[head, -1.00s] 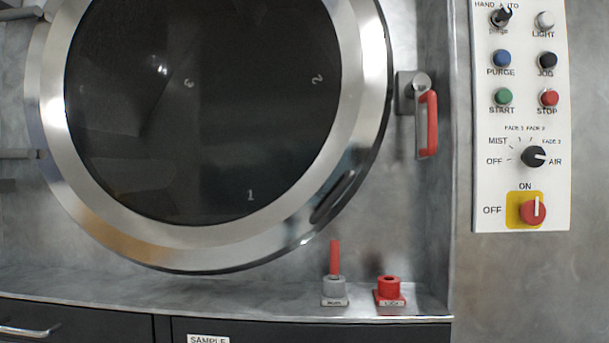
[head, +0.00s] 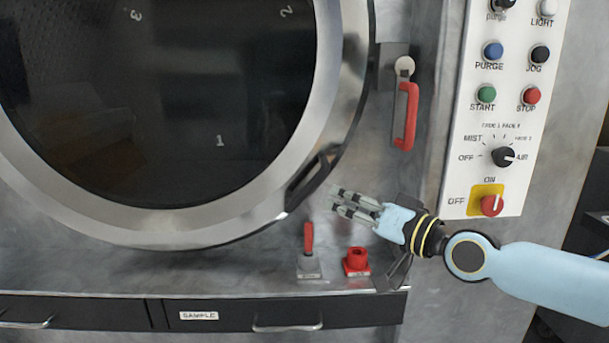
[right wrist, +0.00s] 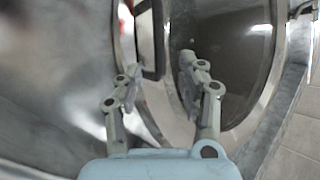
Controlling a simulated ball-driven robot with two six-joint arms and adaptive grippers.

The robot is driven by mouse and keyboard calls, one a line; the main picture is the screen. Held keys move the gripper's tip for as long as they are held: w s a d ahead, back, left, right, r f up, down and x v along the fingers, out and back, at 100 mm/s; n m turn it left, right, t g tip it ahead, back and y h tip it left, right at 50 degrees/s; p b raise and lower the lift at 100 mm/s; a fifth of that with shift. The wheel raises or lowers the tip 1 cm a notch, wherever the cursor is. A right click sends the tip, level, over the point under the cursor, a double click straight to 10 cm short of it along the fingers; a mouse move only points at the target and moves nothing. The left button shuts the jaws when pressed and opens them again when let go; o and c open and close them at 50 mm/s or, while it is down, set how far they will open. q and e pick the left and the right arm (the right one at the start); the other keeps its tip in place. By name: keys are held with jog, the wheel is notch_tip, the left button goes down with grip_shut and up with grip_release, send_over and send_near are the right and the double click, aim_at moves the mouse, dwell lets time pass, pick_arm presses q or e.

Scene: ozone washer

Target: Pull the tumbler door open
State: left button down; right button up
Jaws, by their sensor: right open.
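The round tumbler door (head: 335,95) has a wide steel rim and dark glass; it looks shut. Its dark handle (head: 313,182) is on the lower right of the rim. My right gripper (head: 335,201) is open and empty, just below and right of the handle, pointing left. In the right wrist view the open fingers (right wrist: 160,78) face the door, with the dark handle frame (right wrist: 150,38) ahead, slightly left of centre. I cannot tell whether the fingers touch it. My left gripper is not in view.
A red-handled latch (head: 406,116) is right of the door. A small red lever (head: 308,240) and a red socket (head: 356,261) stand on the ledge under the gripper. A white control panel (head: 511,120) is above my right arm. A drawer (head: 240,316) lies below.

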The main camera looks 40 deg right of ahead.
aim_at(312, 188)
jog(key=w, duration=0.3)
jog(key=w+a+b, duration=0.1)
jog(key=w, duration=0.2)
jog(key=w+b, duration=0.1)
jog(key=w, duration=0.2)
jog(key=shift+a+f, duration=0.15)
jog(key=shift+a, duration=0.05)
jog(key=shift+w+a+b, duration=0.15)
jog(key=shift+w+b, duration=0.15)
jog(key=shift+w, duration=0.35)
grip_shut()
